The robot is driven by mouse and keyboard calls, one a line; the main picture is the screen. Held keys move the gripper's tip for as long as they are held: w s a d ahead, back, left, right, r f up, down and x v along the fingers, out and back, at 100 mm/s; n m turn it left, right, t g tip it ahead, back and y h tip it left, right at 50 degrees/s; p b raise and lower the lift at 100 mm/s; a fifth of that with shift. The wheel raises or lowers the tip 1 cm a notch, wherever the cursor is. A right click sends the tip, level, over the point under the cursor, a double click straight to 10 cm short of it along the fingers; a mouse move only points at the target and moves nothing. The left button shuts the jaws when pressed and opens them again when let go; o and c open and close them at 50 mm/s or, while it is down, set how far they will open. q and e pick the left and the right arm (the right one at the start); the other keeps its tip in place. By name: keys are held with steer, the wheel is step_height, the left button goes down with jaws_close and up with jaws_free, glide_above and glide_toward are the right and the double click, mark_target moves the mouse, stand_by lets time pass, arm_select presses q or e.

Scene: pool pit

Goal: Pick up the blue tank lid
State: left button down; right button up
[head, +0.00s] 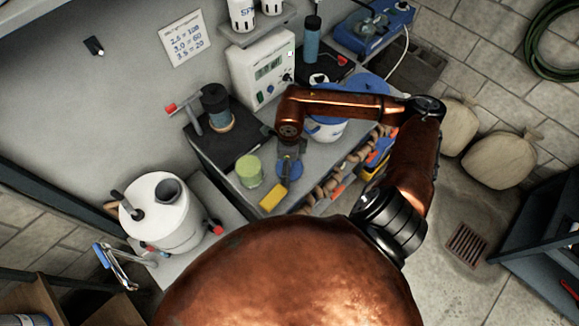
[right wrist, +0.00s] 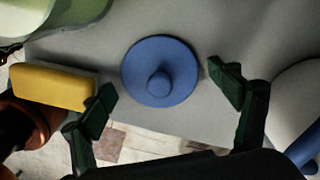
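The blue tank lid (right wrist: 160,62) is a round disc with a raised knob, lying on the grey bench top in the right wrist view. In the head view it shows as a blue patch (head: 292,173), partly hidden under my right gripper (head: 288,158). My right gripper (right wrist: 163,92) is open and empty, pointing down over the lid. The lid lies between and a little beyond the two dark fingertips, with no clear contact. My left gripper is not in view.
A yellow sponge (head: 273,197) and a green cup (head: 249,171) stand close to the left of the lid. A white tub (head: 325,130) with blue parts stands behind, to the right. The bench's front edge, with rope netting (head: 335,182), is near.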

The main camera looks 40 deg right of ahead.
steer(key=shift+s, duration=0.1)
steer(key=c, duration=1.1)
steer(key=shift+s+a+f, duration=0.1)
steer(key=shift+s, duration=0.05)
steer(key=c, duration=0.4)
